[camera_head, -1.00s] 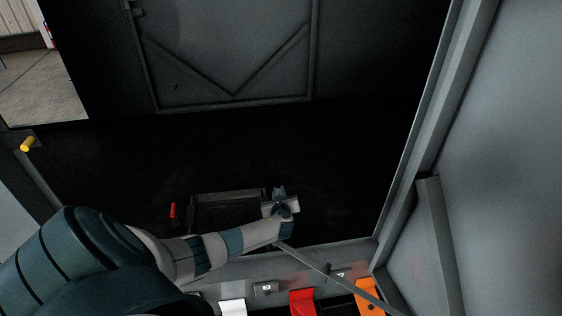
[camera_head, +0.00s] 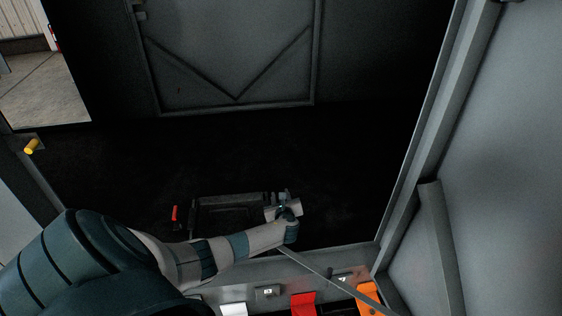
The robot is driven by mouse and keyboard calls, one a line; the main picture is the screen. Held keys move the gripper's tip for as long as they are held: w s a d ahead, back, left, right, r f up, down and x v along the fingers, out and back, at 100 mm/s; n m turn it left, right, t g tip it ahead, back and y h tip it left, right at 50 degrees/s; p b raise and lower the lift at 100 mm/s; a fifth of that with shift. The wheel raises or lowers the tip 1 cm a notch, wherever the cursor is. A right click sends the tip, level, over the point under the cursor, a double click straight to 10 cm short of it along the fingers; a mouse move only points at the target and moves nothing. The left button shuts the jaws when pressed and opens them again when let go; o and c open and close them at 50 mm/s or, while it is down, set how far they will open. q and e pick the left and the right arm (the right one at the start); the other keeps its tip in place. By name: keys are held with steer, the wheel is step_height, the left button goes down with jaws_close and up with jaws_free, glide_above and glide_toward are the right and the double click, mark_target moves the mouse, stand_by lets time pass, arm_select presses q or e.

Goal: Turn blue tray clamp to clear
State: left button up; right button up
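A dark tray (camera_head: 232,216) sits low inside the dark enclosure. A red clamp handle (camera_head: 175,214) stands at its left side. My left arm reaches in from the left, and its gripper (camera_head: 284,199) is at the tray's right end. A small bluish part (camera_head: 282,207) shows at the gripper; it may be the blue clamp, mostly hidden by the hand. I cannot tell whether the fingers are open or shut on it. My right gripper is not in view.
White (camera_head: 233,309), red (camera_head: 303,303) and orange (camera_head: 369,298) tabs line the front edge below. A thin grey rod (camera_head: 325,269) crosses in front. A grey door panel (camera_head: 515,170) stands at the right, and a yellow knob (camera_head: 31,146) at the left.

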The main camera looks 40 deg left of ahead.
arm_select(q)
steer(key=shift+v, duration=0.8)
steer(key=v, duration=1.5)
steer(key=shift+s+d+r, duration=0.2)
steer(key=shift+s+r, duration=0.05)
steer(key=shift+r, duration=0.05)
steer(key=shift+f, duration=0.1)
